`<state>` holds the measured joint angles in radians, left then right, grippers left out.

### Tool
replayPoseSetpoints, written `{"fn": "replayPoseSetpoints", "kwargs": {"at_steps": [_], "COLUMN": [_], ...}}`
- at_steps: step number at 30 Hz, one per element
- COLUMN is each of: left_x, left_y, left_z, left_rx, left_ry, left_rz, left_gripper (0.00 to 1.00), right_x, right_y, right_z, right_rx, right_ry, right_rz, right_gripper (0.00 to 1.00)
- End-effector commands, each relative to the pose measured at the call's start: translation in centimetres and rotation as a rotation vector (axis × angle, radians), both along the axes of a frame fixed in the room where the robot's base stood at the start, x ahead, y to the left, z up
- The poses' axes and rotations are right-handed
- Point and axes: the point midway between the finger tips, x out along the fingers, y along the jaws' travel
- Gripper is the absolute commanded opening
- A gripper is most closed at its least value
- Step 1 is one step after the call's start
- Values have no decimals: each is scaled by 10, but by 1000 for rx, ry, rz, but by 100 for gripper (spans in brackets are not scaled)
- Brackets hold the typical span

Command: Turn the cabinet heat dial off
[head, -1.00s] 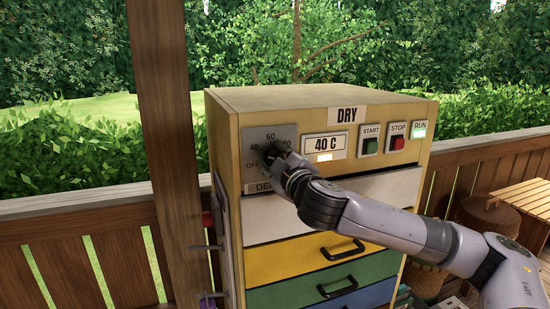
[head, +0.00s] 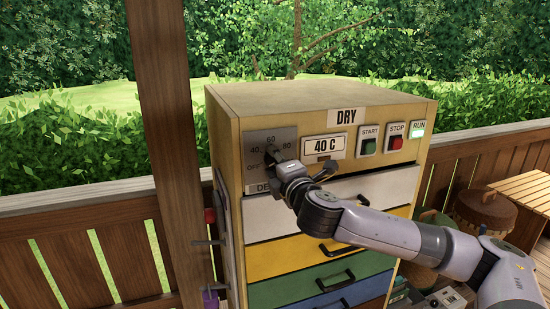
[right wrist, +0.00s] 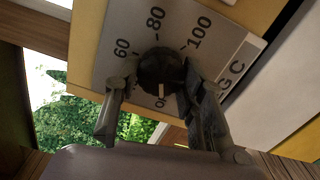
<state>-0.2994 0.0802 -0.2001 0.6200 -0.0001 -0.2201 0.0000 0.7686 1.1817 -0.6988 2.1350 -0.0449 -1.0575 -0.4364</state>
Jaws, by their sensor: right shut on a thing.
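The heat dial (head: 270,155) is a dark round knob on a grey plate (head: 257,140) at the upper left of the yellow cabinet (head: 320,97). My right gripper (head: 278,165) is shut on it and partly hides it in the head view. In the right wrist view the dial (right wrist: 162,65) sits between the fingers of my gripper (right wrist: 157,82). Its white pointer mark is turned to the bottom of that picture, toward a partly hidden label that looks like OFF. The display (head: 324,146) reads 40 C. My left gripper is not in view.
START (head: 369,147) and STOP (head: 396,143) buttons and a green-lit RUN lamp (head: 417,133) are right of the display. White, yellow, green and blue drawers (head: 300,258) lie below. A wooden post (head: 166,120) stands close on the left. A basket (head: 485,212) is at right.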

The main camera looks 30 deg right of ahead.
Motion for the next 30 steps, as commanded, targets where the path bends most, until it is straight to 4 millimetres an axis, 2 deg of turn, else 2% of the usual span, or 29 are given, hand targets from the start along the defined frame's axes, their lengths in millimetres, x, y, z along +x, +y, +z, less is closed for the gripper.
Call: {"fn": "replayPoseSetpoints", "kwargs": {"at_steps": [9,23,24,30], "left_x": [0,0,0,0], "left_y": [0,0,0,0], "left_z": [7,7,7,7], "left_rx": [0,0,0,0], "left_ry": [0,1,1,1], "left_rz": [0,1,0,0], "left_gripper": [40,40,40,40], "right_x": [0,0,0,0], "right_y": [0,0,0,0], "right_z": [-1,-2,-2,-1], "right_rx": [-96,-111,-111,-111], "right_ry": [24,29,29,28], "right_rz": [1,1,1,1], "right_gripper": [9,9,37,51]}}
